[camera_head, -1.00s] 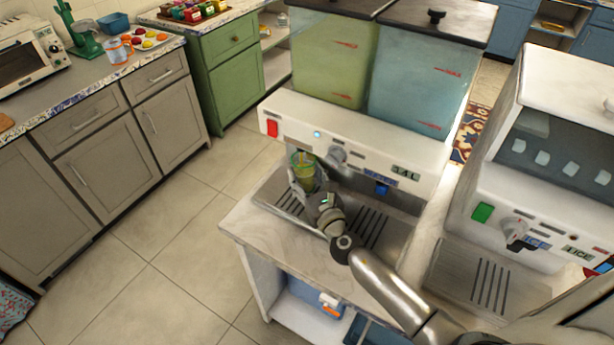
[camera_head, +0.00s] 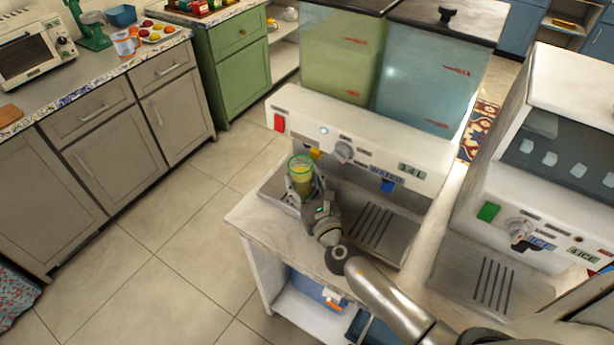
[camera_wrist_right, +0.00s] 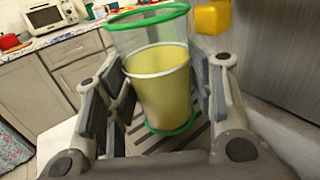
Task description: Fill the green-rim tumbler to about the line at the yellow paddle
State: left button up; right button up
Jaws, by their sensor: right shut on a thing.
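The clear tumbler with the green rim (camera_head: 300,174) is upright in my right gripper (camera_head: 303,190), above the left part of the dispenser's drip tray. The right wrist view shows the tumbler (camera_wrist_right: 160,90) between the two fingers of the gripper (camera_wrist_right: 155,105), shut around it. It holds yellow liquid, whose surface looks level with a pale ring around the wall, below the rim. The yellow paddle (camera_head: 315,153) is on the dispenser front, just right of and behind the rim; it also shows in the wrist view (camera_wrist_right: 212,17). My left gripper is not in view.
The white dispenser (camera_head: 360,147) carries a yellow-green tank (camera_head: 340,55) and a blue tank (camera_head: 425,80). A blue paddle (camera_head: 387,185) is to the right. An ice machine (camera_head: 520,215) stands further right. Open floor lies left of the counter.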

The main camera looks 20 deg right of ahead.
jog(key=shift+s+a, duration=0.4)
jog(key=shift+a, duration=0.05)
dwell(0.5)
jog(key=shift+s+a, duration=1.05)
jog(key=shift+a, duration=0.25)
jog(key=shift+s+a, duration=1)
jog(key=shift+a, duration=0.35)
jog(key=shift+s+a, duration=1.05)
jog(key=shift+a, duration=0.25)
